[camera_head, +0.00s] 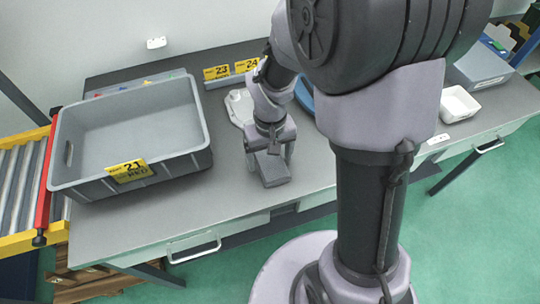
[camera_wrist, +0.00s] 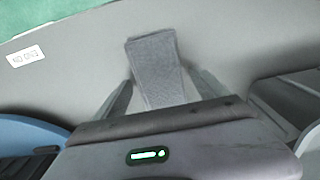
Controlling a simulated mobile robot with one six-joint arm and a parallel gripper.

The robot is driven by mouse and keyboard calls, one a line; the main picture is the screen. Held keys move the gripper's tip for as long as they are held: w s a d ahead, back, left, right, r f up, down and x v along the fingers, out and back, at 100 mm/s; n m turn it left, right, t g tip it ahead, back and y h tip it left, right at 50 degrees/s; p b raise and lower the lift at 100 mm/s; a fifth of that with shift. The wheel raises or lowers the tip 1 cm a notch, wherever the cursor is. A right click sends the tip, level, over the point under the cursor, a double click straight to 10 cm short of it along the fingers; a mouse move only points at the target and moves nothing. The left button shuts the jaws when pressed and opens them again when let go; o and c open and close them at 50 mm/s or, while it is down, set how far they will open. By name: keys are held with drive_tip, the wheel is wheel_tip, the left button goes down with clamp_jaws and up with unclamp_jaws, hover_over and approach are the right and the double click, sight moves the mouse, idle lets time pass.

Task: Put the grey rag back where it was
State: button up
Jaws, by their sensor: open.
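My gripper (camera_head: 270,152) is low over the table at the rag's back end. In the wrist view my gripper (camera_wrist: 163,98) has its fingers spread, one on each side of the rag, with a gap to each. I cannot tell how high the fingertips are above the table.
A large grey tray (camera_head: 128,176) labelled 21 stands on the table (camera_head: 215,195) at left. Behind my gripper are a pale casting (camera_head: 237,106), a blue round thing (camera_head: 304,95) and yellow labels 23 and 24 (camera_head: 230,70). Table front is clear.

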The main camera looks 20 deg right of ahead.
sight(270, 160)
drive_tip(key=shift+r, duration=0.1)
wheel_tip(270, 160, up, 12)
drive_tip(key=p, duration=0.6)
drive_tip(key=s+a+r+m+t+y, duration=0.1)
drive_tip(key=s+a+r+m+t, duration=0.1)
drive_tip(key=s+r, duration=0.4)
drive_tip(key=s+a+r+m+t+y+b, duration=0.1)
drive_tip(key=s+a+r+m+t, duration=0.1)
drive_tip(key=s+r, duration=0.4)
drive_tip(key=shift+s+r+t, duration=0.4)
drive_tip(key=shift+r+t, duration=0.2)
drive_tip(key=shift+t, duration=0.3)
